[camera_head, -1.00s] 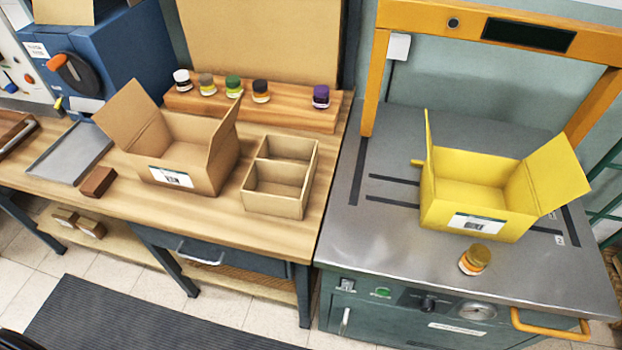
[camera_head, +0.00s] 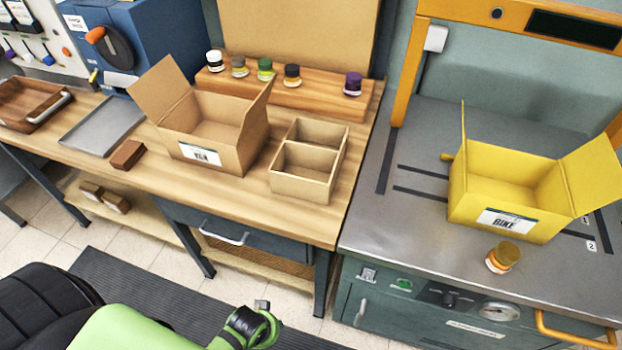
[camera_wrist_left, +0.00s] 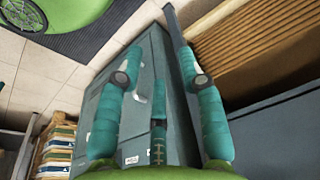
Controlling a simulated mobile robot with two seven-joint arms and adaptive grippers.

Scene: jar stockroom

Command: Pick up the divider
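The divider (camera_head: 312,187) is an open-topped tan cardboard piece with two compartments. It stands upright on the wooden bench, right of an open cardboard box (camera_head: 232,145), with a small gap between them. My left gripper (camera_wrist_left: 160,66) shows in the left wrist view with its two teal fingers spread apart and nothing between them. It points at a grey cabinet, and the divider is not in that view. In the head view my green left arm enters at the bottom left, low in front of the bench and well away from the divider. My right gripper is not in view.
Behind the divider, several small jars stand on a wooden riser (camera_head: 320,98). Right of it, a metal-topped station holds a yellow box (camera_head: 484,187) and an amber jar (camera_head: 503,257). Left are a brown block (camera_head: 127,154) and a grey tray (camera_head: 76,139). The bench front before the divider is clear.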

